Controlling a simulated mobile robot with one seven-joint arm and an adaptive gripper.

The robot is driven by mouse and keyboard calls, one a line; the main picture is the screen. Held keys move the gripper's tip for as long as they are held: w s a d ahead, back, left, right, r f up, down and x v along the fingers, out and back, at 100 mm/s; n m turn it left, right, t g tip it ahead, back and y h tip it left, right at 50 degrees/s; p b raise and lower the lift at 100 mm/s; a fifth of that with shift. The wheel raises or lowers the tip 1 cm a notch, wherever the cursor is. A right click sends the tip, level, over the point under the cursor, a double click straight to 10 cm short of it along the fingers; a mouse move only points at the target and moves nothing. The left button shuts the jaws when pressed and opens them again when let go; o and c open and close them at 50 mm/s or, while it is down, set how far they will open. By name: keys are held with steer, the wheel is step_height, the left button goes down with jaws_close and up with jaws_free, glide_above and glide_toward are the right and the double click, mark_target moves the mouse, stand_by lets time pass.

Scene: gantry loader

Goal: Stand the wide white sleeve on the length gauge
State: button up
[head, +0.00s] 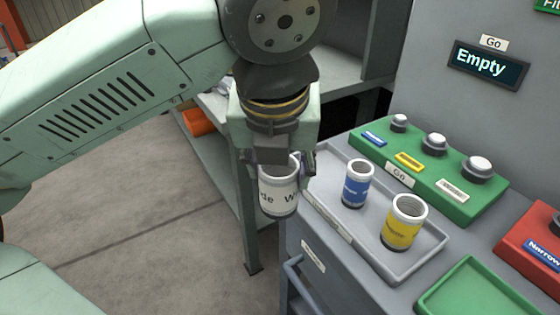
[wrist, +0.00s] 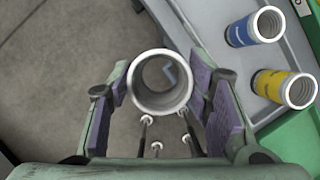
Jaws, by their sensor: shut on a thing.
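The wide white sleeve (head: 280,195) is held upright in my gripper (head: 279,168) in the head view, just left of the grey tray. Its label is partly visible. In the wrist view I look down into the open end of the white sleeve (wrist: 160,84), between the purple pads of my gripper (wrist: 160,90). The gripper is shut on it. A green block (head: 430,170) with several grey-capped round posts and a "Go" label stands behind the tray. I cannot tell for certain which fixture is the length gauge.
A grey tray (head: 322,207) holds a blue sleeve (head: 356,186) and a yellow sleeve (head: 404,224), both upright. A red block (head: 530,240) and an empty-looking green tray (head: 470,295) are at the right. A sign (head: 487,65) reads "Empty". A shelf stands behind my gripper.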

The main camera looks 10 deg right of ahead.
steer(key=shift+r, duration=0.15)
steer(key=shift+r+p, duration=1.45)
steer(key=shift+r, duration=0.7)
steer(key=shift+w, duration=0.1)
